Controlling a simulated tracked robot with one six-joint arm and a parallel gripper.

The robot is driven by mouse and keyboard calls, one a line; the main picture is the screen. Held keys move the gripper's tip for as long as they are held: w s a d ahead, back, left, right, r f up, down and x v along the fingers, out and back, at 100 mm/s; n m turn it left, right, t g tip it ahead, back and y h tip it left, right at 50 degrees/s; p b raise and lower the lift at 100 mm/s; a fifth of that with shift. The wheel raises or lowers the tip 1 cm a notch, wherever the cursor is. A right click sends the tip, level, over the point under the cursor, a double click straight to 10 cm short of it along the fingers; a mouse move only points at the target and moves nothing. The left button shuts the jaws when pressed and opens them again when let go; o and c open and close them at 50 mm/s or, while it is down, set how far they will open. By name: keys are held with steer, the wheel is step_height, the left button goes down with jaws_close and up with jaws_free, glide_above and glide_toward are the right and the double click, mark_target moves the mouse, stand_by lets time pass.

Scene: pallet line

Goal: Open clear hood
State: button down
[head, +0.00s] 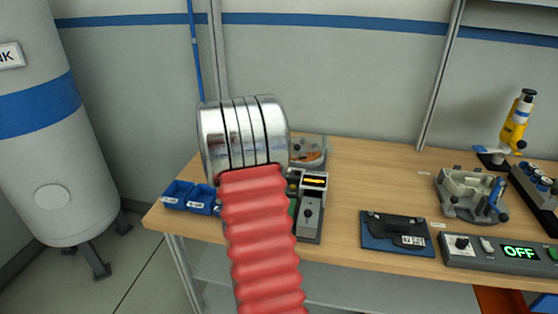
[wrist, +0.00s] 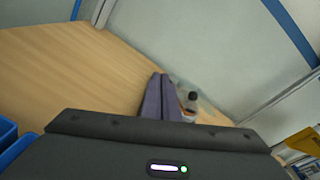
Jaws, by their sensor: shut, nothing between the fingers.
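The clear hood (head: 312,145) stands at the back left of the wooden bench in the head view, partly hidden by my arm. An orange-brown part shows through it. In the wrist view a see-through shape with a dark round knob (wrist: 193,96), apparently the hood, is just right of my fingers and partly hidden by them. My gripper (wrist: 160,76) is shut and empty, its two grey-purple fingers together. I cannot tell whether it touches the hood. In the head view my arm hides the gripper.
Blue bins (head: 190,196) stand at the bench's left end. A device with a lit display (head: 314,182) stands in front of the hood. A dark blue plate (head: 397,233), a grey fixture (head: 470,194) and an OFF control box (head: 500,252) are to the right. Bench behind the plate is clear.

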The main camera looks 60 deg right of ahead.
steer(key=w+a+r+n+t+y, duration=0.35)
steer(key=w+a+n, duration=0.3)
steer(key=a, duration=0.35)
steer(key=w+a+r+n+t+y, duration=0.1)
steer(key=a+r+n+y, duration=0.25)
steer(key=a+n, duration=0.65)
steer(key=a+r+n+y, duration=0.2)
steer(key=a+n+y, duration=0.3)
steer(key=a, duration=0.9)
steer(key=s+a+f+n+g+y, duration=0.1)
steer(key=s+a+n+g+y, duration=0.2)
steer(key=s+a+n, duration=1.8)
steer(key=s+n+g, duration=0.1)
steer(key=s+g, duration=0.1)
steer(key=s, duration=0.2)
steer(key=shift+f, duration=0.35)
steer(key=shift+n, duration=0.25)
